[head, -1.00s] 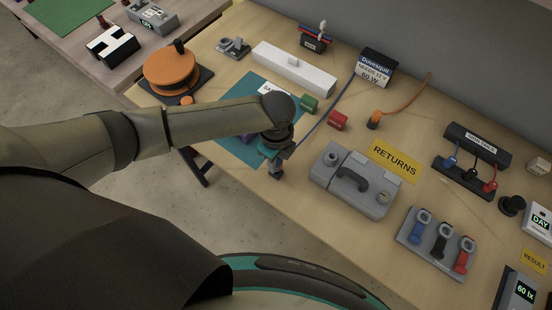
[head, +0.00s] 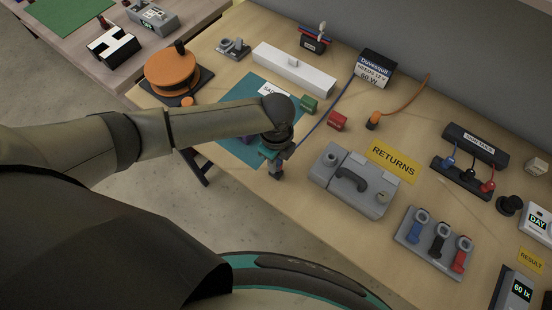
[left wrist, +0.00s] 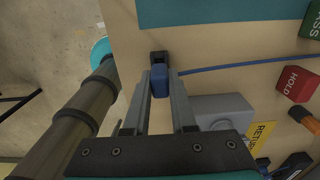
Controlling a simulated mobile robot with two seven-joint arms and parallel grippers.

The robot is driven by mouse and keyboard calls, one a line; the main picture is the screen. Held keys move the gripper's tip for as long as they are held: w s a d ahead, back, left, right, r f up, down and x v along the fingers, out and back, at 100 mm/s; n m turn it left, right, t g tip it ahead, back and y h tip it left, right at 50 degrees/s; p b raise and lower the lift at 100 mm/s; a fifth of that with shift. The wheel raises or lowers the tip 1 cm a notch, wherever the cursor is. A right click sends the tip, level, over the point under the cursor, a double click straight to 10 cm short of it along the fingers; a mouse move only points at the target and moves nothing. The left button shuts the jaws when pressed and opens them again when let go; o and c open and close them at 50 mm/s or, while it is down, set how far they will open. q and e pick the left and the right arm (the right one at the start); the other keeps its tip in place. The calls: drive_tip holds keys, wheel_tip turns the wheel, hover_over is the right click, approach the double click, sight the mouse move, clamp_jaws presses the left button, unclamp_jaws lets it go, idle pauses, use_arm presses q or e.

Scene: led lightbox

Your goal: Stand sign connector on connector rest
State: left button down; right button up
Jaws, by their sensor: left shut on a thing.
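The sign connector (left wrist: 159,80) is a small blue block with a blue cable running off to the right in the left wrist view. My left gripper (left wrist: 166,90) is shut on it, one finger on each side. A small dark block, seemingly the connector rest (left wrist: 158,57), shows just beyond the connector on the wooden table. I cannot tell whether the two touch. In the head view my left gripper (head: 276,172) is low near the table's front edge, and its wrist hides the connector and rest. The blue cable (head: 325,115) runs back towards the driver box (head: 373,70). My right gripper is not in view.
A grey case (head: 355,182) stands close to the right of my left gripper, by the RETURNS label (head: 394,160). A teal mat (head: 262,95) lies behind it, with a green block (head: 308,105) and a red HOLD block (head: 337,121) nearby. The table's front edge is close.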

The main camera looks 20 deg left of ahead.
use_arm(q)
drive_tip(key=shift+p, duration=0.3)
idle(0.5)
drive_tip(key=shift+f+b, duration=0.8)
drive_tip(key=shift+f, duration=0.25)
drive_tip(key=c, duration=0.7)
unclamp_jaws()
drive_tip(key=shift+o, duration=0.2)
wheel_tip(320, 180, up, 3)
drive_tip(key=p, duration=0.3)
drive_tip(key=shift+r, duration=0.15)
wheel_tip(320, 180, up, 2)
drive_tip(key=shift+p, duration=0.5)
drive_tip(key=shift+r, duration=1.35)
